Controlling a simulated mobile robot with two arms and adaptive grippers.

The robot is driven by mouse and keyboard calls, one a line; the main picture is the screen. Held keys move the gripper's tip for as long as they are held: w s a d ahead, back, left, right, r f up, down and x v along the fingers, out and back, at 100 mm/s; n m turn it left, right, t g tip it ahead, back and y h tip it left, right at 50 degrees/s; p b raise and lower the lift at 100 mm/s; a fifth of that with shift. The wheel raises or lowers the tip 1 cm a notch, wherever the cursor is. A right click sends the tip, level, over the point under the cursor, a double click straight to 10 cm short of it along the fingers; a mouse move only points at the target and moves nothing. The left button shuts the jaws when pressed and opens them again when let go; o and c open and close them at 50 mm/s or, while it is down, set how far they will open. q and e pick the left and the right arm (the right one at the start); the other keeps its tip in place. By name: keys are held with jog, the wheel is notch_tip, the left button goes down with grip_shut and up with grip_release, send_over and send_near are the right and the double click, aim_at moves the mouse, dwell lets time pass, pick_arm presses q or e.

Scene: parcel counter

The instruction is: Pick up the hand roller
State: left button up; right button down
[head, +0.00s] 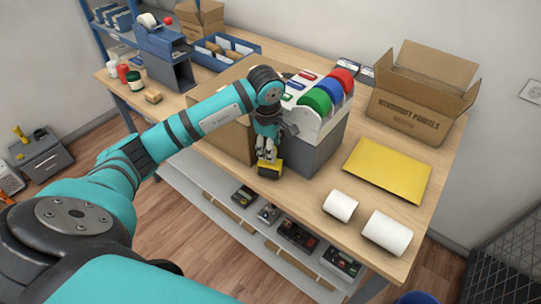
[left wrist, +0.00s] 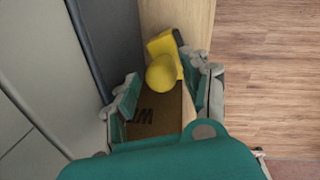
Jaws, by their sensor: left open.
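The hand roller (head: 270,170), yellow with a dark lower part, is at the front edge of the wooden counter, beside the grey block under the tape rack. In the left wrist view its yellow rounded end (left wrist: 162,74) and a yellow part behind it show between the fingers. My left gripper (head: 267,154) points down right over the roller, its fingers open on either side; it also shows in the left wrist view (left wrist: 163,92). I cannot tell whether the fingers touch it. The gripper hides part of the roller. My right gripper is not in view.
A cardboard box (head: 232,138) and the grey block (head: 320,150) with colored tape rolls stand close to my gripper. A yellow envelope (head: 387,170), two white rolls (head: 387,232) and an open carton (head: 415,105) are to the right. A lower shelf (head: 215,205) holds several devices.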

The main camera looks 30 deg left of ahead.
pick_arm(q)
jog(key=shift+w+a+f+p, duration=0.1)
jog(key=shift+a+f+p, duration=0.05)
jog(key=shift+f, duration=0.65)
jog(key=shift+w+a+f+p, duration=0.1)
jog(key=shift+f+p, duration=0.05)
jog(key=shift+f, duration=0.6)
jog(key=shift+c, duration=0.3)
grip_shut()
